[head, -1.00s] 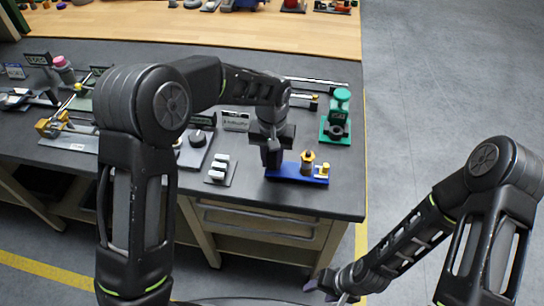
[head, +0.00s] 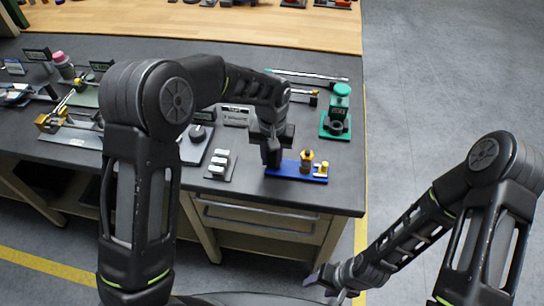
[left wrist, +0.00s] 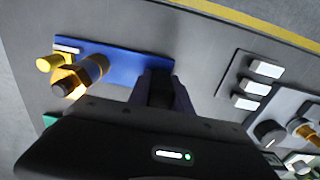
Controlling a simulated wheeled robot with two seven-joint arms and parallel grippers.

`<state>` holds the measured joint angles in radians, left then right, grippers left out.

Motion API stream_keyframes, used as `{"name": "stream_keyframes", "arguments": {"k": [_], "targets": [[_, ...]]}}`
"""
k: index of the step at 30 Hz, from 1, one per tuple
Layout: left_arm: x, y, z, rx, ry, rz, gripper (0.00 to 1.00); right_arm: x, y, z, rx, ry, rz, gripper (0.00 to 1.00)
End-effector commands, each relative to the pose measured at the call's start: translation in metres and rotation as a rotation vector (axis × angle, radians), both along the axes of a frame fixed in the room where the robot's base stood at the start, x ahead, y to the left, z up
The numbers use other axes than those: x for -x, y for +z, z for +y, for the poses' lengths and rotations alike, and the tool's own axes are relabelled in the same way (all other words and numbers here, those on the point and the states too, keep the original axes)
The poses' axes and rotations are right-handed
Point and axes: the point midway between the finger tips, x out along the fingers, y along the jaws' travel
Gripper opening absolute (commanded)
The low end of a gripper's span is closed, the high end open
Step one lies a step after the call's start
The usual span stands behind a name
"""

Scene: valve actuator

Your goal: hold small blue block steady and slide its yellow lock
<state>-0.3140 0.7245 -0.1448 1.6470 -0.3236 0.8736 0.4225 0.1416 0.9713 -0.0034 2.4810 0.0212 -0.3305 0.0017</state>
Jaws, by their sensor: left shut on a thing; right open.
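The small blue block (head: 290,168) is a flat blue base on the dark bench top near its front right corner. A brass-coloured hex fitting (head: 306,161) and a small yellow piece (head: 322,169) stand at its right end. In the left wrist view the blue base (left wrist: 120,65), the hex fitting (left wrist: 80,75) and the yellow knob (left wrist: 49,63) show clearly. My left gripper (head: 271,160) points down and is shut on the block's left end; its fingertips are partly hidden. My right gripper (head: 325,283) is open and empty, low in front of the bench, apart from the block.
A green device (head: 337,115) stands behind the block. A plate with white switches (head: 219,165) and a black knob panel (head: 198,138) lie to its left. The bench top right of the block is clear up to the edge.

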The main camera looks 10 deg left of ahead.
Motion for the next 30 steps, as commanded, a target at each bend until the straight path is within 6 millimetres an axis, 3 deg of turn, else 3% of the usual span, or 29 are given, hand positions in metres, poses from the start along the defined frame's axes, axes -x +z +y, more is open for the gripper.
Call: {"name": "stream_keyframes", "arguments": {"k": [30], "targets": [[0.0001,-0.0072,-0.0003,0.001,0.000,0.000,0.00,0.0000,-0.0002,0.0001,0.000,0.000,0.000,0.54]]}}
